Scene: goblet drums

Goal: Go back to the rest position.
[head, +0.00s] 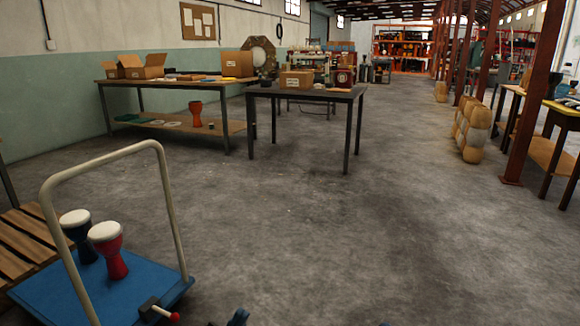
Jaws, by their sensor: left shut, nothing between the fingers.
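Only a small dark tip of my left gripper (238,318) shows at the bottom edge of the head view, just right of the blue cart (60,295). It is shut and empty, and most of it is cut off by the frame. My right gripper cannot be made out; only a tiny dark sliver shows at the bottom edge further right. A red goblet drum (116,262) and a dark blue one (84,246), both with white heads, stand upright on the cart, apart from my gripper.
The cart has a tall cream handle (172,215) and a red-knobbed lever (172,316) at its front. A wooden pallet (25,240) lies at left. A dark table (320,93) and a workbench stand further back. Steel posts (530,110) line the right. The middle floor is clear.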

